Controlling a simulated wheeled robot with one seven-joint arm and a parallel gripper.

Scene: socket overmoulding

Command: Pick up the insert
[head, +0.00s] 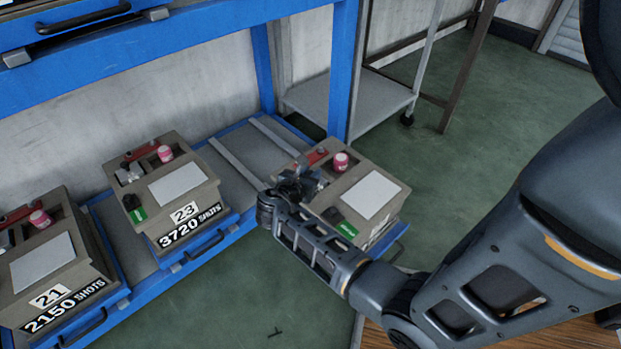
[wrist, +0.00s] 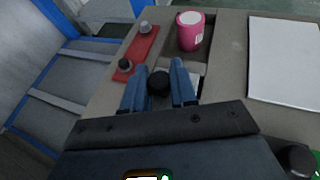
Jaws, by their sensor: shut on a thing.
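The insert, a pale metal block (head: 312,183) with a round black knob (wrist: 158,82), is at the left end of the rightmost box's top. My gripper (wrist: 159,74) has its two blue fingers on either side of the knob and is shut on it. In the head view my gripper (head: 293,184) covers much of the insert. The fingers also hide most of the block in the wrist view. I cannot tell whether the insert still rests in its recess.
The rightmost box (head: 384,227) also holds a pink jar (head: 341,161), a red bar (wrist: 138,52), a white sheet (head: 370,196) and a green-labelled item (head: 346,229). Similar boxes numbered 23 (head: 183,212) and 21 (head: 50,296) stand left. A blue rack post (head: 342,70) rises behind.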

